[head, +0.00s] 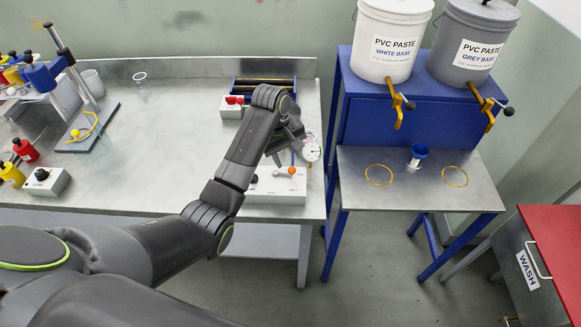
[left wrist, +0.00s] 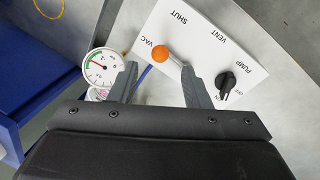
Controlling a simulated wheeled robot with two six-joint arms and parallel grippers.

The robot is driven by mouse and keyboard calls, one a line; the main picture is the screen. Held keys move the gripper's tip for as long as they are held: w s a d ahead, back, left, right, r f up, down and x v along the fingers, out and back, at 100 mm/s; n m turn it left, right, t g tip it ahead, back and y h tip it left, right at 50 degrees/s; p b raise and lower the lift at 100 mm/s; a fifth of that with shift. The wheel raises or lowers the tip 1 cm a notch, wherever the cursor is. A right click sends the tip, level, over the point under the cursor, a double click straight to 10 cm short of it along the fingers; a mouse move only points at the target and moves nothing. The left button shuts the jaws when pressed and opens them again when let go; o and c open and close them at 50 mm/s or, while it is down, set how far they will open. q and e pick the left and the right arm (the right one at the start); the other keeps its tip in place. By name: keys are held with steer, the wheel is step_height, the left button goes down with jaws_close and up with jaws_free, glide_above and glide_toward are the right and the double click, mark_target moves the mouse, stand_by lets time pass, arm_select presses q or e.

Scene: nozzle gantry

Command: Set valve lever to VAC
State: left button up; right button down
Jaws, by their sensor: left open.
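The white valve panel (left wrist: 205,30) carries the labels SHUT, VENT, VAC and PUMP. Its valve lever has an orange ball knob (left wrist: 159,54), which lies close beside the VAC label, with the metal shaft running to the right. In the head view the orange knob (head: 292,171) shows just below my left gripper (head: 290,148). In the left wrist view my left gripper (left wrist: 159,70) is open, its fingertips either side of the knob and shaft; the right finger hides part of the lever's base. I cannot tell whether it touches. My right gripper is not in view.
A round gauge (left wrist: 97,67) stands close to the left finger. A black PUMP knob (left wrist: 226,82) is on the panel's right. The blue stand (head: 370,110) with paste buckets is right of the bench (head: 150,180). The bench middle is clear.

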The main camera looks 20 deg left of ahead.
mark_target(291, 168)
arm_select(q)
steer(key=shift+w+d+f, duration=0.15)
steer(key=shift+w+f, duration=0.05)
steer(key=shift+f, duration=1.1)
steer(key=shift+w+d+f, duration=0.15)
steer(key=shift+f, duration=1.1)
jaws_close()
steer(key=shift+w+r+n+p, duration=0.1)
steer(key=shift+r+n+p, duration=0.2)
steer(key=shift+p, duration=0.55)
steer(key=shift+w+f, duration=0.1)
steer(key=shift+w+f+n, duration=0.1)
steer(key=shift+f+n, duration=0.05)
steer(key=shift+n, duration=0.25)
jaws_free()
